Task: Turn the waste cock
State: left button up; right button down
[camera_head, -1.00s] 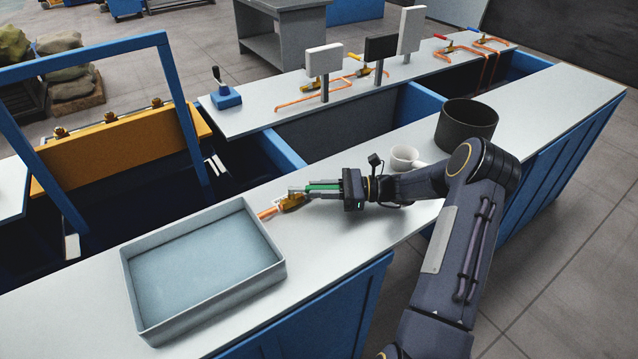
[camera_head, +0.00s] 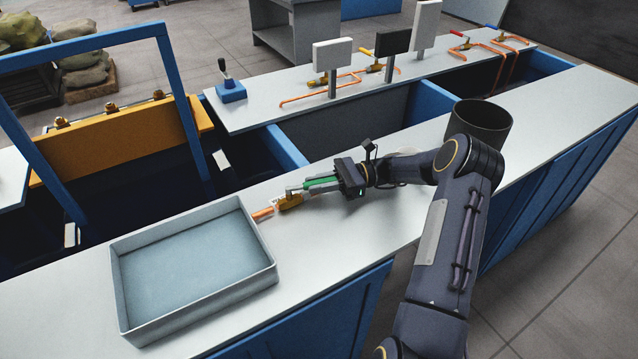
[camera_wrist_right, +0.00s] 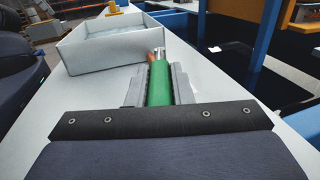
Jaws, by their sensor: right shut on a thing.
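The waste cock is a brass valve (camera_head: 290,202) with a green handle (camera_head: 322,183) and a short copper pipe end (camera_head: 263,213). It is at the white counter, just right of the grey tray. My right gripper (camera_head: 308,188) is shut on the green handle, reaching in from the right. In the right wrist view the green handle (camera_wrist_right: 160,87) lies lengthwise between the two fingers, and the brass body is mostly hidden beyond it. My left gripper is not in view.
The grey open tray (camera_head: 195,262) stands close to the valve's left. A dark round pot (camera_head: 482,122) stands at the right; a white cup beside it is mostly hidden by my arm. The rear counter (camera_head: 255,112) carries other valves with orange pipes.

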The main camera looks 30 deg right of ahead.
aim_at(319, 181)
jog(key=c, duration=1.3)
grip_release()
jog(key=shift+r, duration=0.1)
notch_tip(319, 181, up, 3)
jog(key=shift+r, duration=0.15)
jog(key=s+a+r, duration=0.2)
jog(key=s+r, duration=0.1)
jog(key=s, duration=0.1)
jog(key=s+a+r, duration=0.3)
jog(key=s, duration=0.1)
jog(key=s+a+r, duration=0.2)
jog(key=s+r, duration=0.1)
jog(key=shift+s+a+r, duration=0.25)
jog(key=shift+s+r, duration=0.05)
jog(key=shift+s, duration=0.1)
